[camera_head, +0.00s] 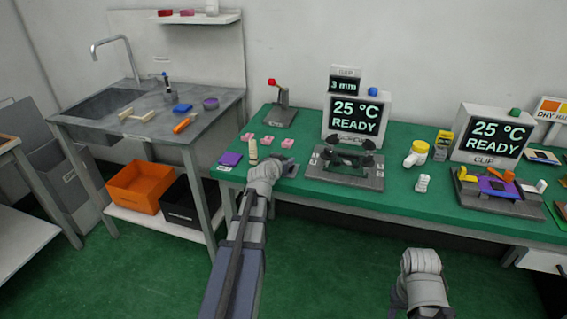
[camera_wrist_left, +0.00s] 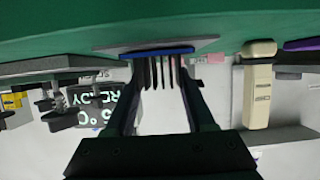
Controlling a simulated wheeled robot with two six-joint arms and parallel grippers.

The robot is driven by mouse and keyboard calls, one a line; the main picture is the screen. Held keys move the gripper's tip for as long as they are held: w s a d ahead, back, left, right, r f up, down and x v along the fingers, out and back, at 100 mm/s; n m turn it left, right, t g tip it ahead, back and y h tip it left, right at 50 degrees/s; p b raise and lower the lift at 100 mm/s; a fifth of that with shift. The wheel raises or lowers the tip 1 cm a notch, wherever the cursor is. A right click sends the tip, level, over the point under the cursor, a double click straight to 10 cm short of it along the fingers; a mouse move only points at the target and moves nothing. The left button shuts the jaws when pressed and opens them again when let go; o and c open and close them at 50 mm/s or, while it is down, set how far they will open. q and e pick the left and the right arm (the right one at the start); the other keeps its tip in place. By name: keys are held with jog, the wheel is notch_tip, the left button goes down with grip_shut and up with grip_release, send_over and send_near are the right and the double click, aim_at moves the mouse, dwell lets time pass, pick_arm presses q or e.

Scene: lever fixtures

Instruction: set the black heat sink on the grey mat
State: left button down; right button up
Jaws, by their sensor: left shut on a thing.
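My left gripper (camera_head: 268,168) is at the front edge of the green table, left of the middle. In the left wrist view, which looks upside down, its two fingers (camera_wrist_left: 163,90) are shut on the black heat sink (camera_wrist_left: 160,72), whose dark fins show between them. A blue layer (camera_wrist_left: 157,52) lies at the heat sink's table side. The grey mat (camera_wrist_left: 115,49) lies on the table just beyond it; I cannot tell whether they touch. In the head view the gripper hides the heat sink. My right gripper (camera_head: 421,262) hangs in front of the table, its fingers unclear.
A cream upright object (camera_head: 253,150) stands close left of my left gripper, with a purple pad (camera_head: 230,159) beyond. Pink blocks (camera_head: 268,139) lie behind. A black clip fixture (camera_head: 345,165) stands to the right, before a "25 °C READY" display (camera_head: 355,116).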

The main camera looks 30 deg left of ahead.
pick_arm(q)
jog(key=shift+f, duration=0.1)
jog(key=shift+f, duration=0.15)
jog(key=shift+c, duration=1.3)
grip_release()
pick_arm(e)
jog(key=shift+f, duration=0.15)
